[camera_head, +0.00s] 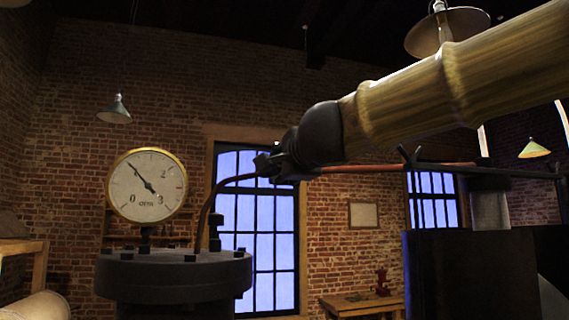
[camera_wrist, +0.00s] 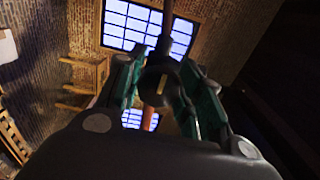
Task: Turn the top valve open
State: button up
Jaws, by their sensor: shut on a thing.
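The valve (camera_wrist: 158,84) shows in the wrist view as a dark rounded body with a small yellowish mark, between my two fingers. My gripper (camera_wrist: 158,64) is shut on it, with a green-faced finger on each side. In the head view my gripper (camera_head: 276,168) is at the middle, on a thin pipe line, and hides most of the valve. A dark curved pipe (camera_head: 222,188) runs left and down from there to the jar. A copper-coloured pipe (camera_head: 390,168) runs right from it. I cannot tell how far the valve is turned.
A round brass-rimmed gauge (camera_head: 147,187) stands on the dark lidded jar (camera_head: 175,272) at left. A large dark block (camera_head: 470,265) stands at right below the pipe. A wooden table (camera_head: 362,304) is behind. Lamps hang above, one close behind my arm.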

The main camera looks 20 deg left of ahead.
jog(key=shift+w+d+r, duration=0.1)
jog(key=shift+r, duration=0.1)
jog(key=shift+c, duration=0.2)
jog(key=o, duration=1)
jog(key=shift+f, duration=0.15)
jog(key=shift+o, duration=0.2)
jog(key=v, duration=1.2)
jog(key=shift+w, duration=0.15)
